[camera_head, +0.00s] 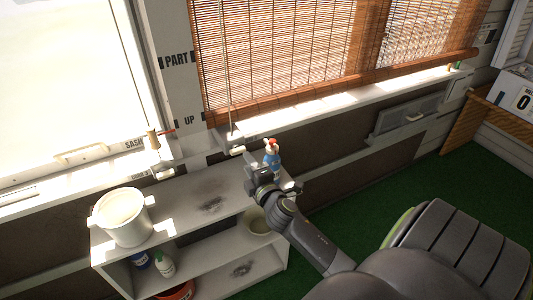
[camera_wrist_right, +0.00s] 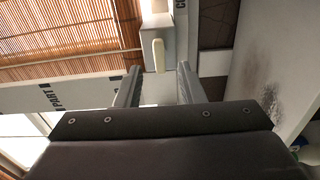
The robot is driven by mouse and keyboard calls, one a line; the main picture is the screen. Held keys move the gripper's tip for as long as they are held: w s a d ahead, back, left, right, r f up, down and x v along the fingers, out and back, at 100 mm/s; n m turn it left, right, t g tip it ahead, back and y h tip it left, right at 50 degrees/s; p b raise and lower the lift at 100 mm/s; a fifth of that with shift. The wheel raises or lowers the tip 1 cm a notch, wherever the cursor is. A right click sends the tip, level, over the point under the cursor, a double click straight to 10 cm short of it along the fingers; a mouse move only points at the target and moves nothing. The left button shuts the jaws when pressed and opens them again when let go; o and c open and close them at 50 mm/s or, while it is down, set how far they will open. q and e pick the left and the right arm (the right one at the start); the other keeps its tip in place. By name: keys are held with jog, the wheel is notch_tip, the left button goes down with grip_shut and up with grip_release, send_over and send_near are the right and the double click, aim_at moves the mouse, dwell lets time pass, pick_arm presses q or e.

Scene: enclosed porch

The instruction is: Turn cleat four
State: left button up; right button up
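A cream cleat (camera_wrist_right: 158,53) on a white block lies just ahead of my right gripper (camera_wrist_right: 159,76) in the right wrist view, roughly in line with the gap between the fingers. The fingers are apart and empty, and the cleat appears beyond their tips. In the head view a small white cleat (camera_head: 237,150) sits at the sill below the blind cord, to the left of my right gripper (camera_head: 257,170). Lettering beside the cleat in the wrist view is cut off, so its number cannot be read. My left gripper is out of view.
A blue spray bottle with a red top (camera_head: 272,158) stands right by my right gripper. A white bucket (camera_head: 122,218) stands on the shelf unit (camera_head: 215,190), with bottles below. Wooden blinds (camera_head: 290,50) hang behind. Green floor (camera_head: 360,215) is open at right.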

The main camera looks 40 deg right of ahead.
jog(key=b+v, duration=0.1)
jog(key=v, duration=1.1)
jog(key=shift+s, duration=0.2)
jog(key=shift+a, duration=0.1)
jog(key=s+f+m+g, duration=0.3)
jog(key=f, duration=0.8)
jog(key=s+d+f+m+g+y, duration=0.1)
jog(key=s+f+m+g, duration=0.15)
jog(key=f, duration=0.85)
jog(key=s+f+m+g, duration=0.2)
jog(key=s+f+g, duration=0.1)
jog(key=f, duration=0.8)
jog(key=s+a+f+m+g+y, duration=0.1)
jog(key=s+f+m+g, duration=0.3)
jog(key=s+f, duration=0.5)
jog(key=s+a+f+m+g+y, duration=0.1)
jog(key=s+a+f+m+g, duration=0.2)
jog(key=s+f, duration=0.6)
jog(key=s+m+g, duration=0.1)
jog(key=s, duration=0.7)
jog(key=shift+a, duration=0.2)
